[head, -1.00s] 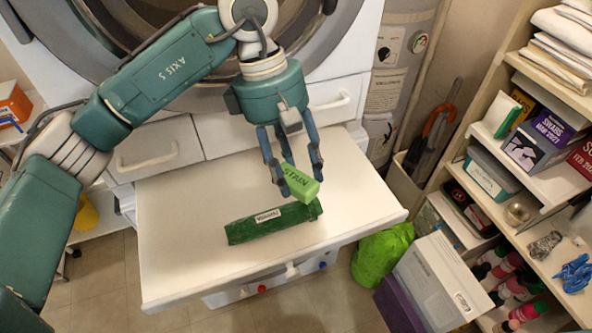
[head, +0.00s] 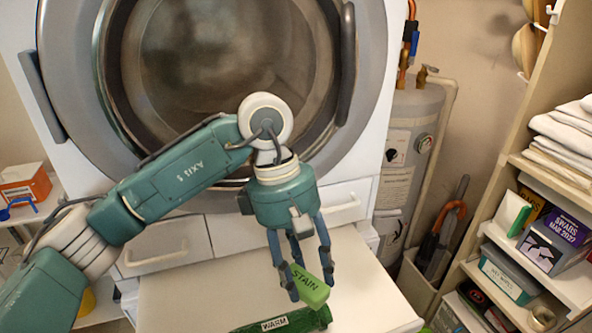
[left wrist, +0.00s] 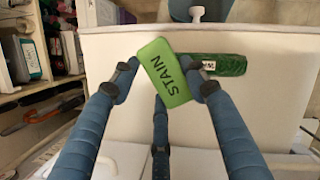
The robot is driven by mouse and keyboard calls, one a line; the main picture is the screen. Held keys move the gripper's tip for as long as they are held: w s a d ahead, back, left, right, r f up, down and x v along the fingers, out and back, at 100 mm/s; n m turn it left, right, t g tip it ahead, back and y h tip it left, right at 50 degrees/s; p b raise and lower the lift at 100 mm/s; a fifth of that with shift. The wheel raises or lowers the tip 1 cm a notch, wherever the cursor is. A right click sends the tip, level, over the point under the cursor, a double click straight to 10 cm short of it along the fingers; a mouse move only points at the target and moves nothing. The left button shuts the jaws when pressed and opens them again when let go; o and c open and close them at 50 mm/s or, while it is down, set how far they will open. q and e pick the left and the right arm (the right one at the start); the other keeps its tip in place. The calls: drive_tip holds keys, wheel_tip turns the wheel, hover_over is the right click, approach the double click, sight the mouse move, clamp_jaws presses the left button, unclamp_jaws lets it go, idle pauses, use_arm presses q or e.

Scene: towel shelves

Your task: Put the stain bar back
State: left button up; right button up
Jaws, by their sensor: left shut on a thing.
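The stain bar (head: 310,287) is a light green block marked STAIN. My left gripper (head: 303,278) is shut on it and holds it over the white pull-out shelf (head: 190,290). In the left wrist view the bar (left wrist: 164,73) sits between the blue fingers of the gripper (left wrist: 160,85), with its label facing the camera. A dark green roll labelled WARM (head: 288,322) lies on the shelf just below the bar. It also shows behind the bar in the left wrist view (left wrist: 229,65). My right gripper is not in view.
A large round-doored machine (head: 225,60) stands behind the shelf. A shelving unit at the right holds folded towels (head: 565,130), a SWABS box (head: 555,240), a teal bin (head: 508,277) and a small green-and-white box (head: 511,213). A grey water heater (head: 412,150) stands between them.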

use_arm(q)
drive_tip(key=s+a+f+m+y+b, duration=0.1)
drive_tip(key=a+m, duration=0.4)
drive_tip(key=a, duration=0.5)
drive_tip(key=s+a+f+m+g+y+b, duration=0.1)
drive_tip(key=s+a+f+m+b, duration=0.1)
drive_tip(key=a, duration=0.7)
drive_tip(key=shift+s+a+m+y+b, duration=0.4)
drive_tip(key=shift+s+m+b, duration=0.6)
drive_tip(key=shift+m, duration=0.6)
drive_tip(key=shift+d+f, duration=0.1)
